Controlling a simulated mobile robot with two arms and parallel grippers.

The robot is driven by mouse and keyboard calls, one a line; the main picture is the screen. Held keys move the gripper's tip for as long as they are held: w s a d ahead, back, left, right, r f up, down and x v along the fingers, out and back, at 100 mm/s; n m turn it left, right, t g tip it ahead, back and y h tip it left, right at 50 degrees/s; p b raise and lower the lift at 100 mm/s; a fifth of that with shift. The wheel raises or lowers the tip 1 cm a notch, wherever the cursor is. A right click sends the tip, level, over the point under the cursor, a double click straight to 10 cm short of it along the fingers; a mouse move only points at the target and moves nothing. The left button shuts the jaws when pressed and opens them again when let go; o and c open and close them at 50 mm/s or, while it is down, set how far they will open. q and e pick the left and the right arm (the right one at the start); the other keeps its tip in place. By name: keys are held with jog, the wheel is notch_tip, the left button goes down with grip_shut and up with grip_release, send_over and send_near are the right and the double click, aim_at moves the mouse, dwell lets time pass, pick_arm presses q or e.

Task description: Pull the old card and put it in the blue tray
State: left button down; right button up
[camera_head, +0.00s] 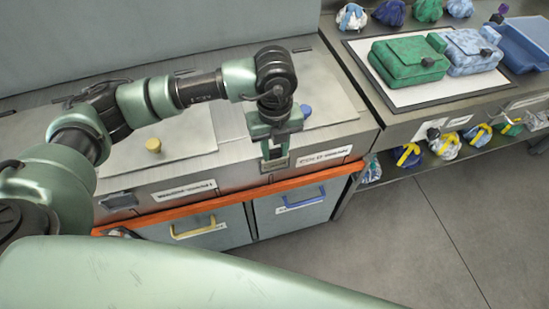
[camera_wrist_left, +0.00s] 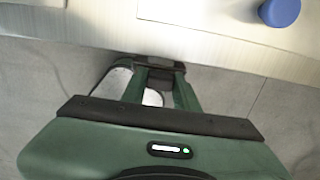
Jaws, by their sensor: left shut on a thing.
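My left gripper (camera_head: 275,160) points down at the front edge of the metal counter, just left of a white printed label (camera_head: 323,157). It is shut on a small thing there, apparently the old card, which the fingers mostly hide. In the left wrist view my gripper (camera_wrist_left: 158,70) has its fingertips together at a dark piece by the counter edge. A pale rounded shape shows behind the fingers. The blue tray (camera_head: 525,42) is at the far right, on the other bench. My right gripper is not in view.
A yellow knob (camera_head: 153,145) and a blue knob (camera_head: 305,110) stand on counter lids. An orange rail (camera_head: 220,195) runs below the edge, above bins with yellow and blue handles. Green (camera_head: 408,62) and blue bags lie on a white mat. Wrapped bags fill the shelf below.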

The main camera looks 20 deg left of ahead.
pick_arm(q)
jog(key=shift+s+a+f, duration=0.1)
jog(key=shift+s+f, duration=0.1)
jog(key=shift+f, duration=0.1)
jog(key=shift+w+r+p, duration=0.25)
jog(key=shift+r+p, duration=0.3)
jog(key=shift+r, duration=0.15)
jog(key=shift+r+p, duration=1.65)
jog(key=shift+r, duration=1.35)
jog(key=shift+r, duration=0.1)
jog(key=shift+r+p, duration=1.05)
jog(key=shift+r, duration=0.85)
